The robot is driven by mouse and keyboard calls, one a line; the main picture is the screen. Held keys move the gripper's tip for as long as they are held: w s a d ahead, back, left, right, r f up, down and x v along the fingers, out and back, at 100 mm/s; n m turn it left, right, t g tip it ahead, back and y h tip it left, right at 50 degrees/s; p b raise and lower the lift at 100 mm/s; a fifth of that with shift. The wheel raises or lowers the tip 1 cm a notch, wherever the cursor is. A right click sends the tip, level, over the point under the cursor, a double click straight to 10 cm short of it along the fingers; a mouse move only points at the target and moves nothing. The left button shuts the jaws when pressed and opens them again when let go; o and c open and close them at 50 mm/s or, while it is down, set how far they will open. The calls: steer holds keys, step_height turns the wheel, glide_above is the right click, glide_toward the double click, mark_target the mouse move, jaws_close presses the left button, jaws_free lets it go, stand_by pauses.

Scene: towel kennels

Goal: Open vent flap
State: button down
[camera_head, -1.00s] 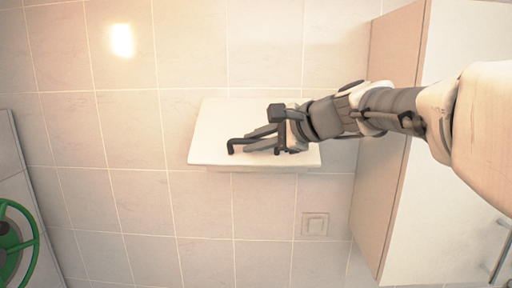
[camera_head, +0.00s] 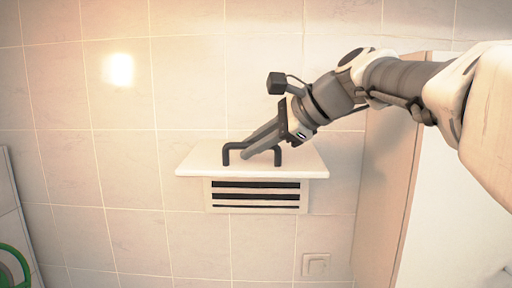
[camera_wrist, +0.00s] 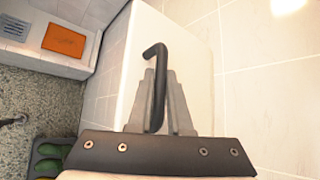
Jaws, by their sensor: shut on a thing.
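The white vent flap (camera_head: 205,163) stands tilted up and out from the tiled wall, and its panel also shows in the wrist view (camera_wrist: 196,60). A dark bar handle (camera_head: 230,150) is on its upper face. The slotted vent (camera_head: 256,196) shows below the flap. My gripper (camera_head: 262,146) is at the handle from the upper right. In the wrist view its fingers (camera_wrist: 160,100) are shut around the black handle (camera_wrist: 155,55), one on each side of the bar.
A cabinet (camera_head: 385,180) stands to the right, close to my arm. A wall switch plate (camera_head: 316,265) is below right of the vent. A green wheel-like thing (camera_head: 14,268) is at the lower left. The wrist view shows an orange item (camera_wrist: 63,41) on a white ledge and a dark tray with green things (camera_wrist: 48,155).

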steer(key=shift+w, duration=0.1)
steer(key=c, duration=0.8)
jaws_free()
steer(key=shift+w+f, duration=0.15)
steer(key=shift+w, duration=0.05)
steer(key=shift+c, duration=0.2)
steer(key=shift+s, duration=0.1)
steer(key=shift+d, duration=0.1)
steer(key=v, duration=1.7)
steer(key=shift+r+b, duration=0.2)
steer(key=shift+b, duration=0.15)
steer(key=shift+s, duration=0.1)
steer(key=shift+d, duration=0.1)
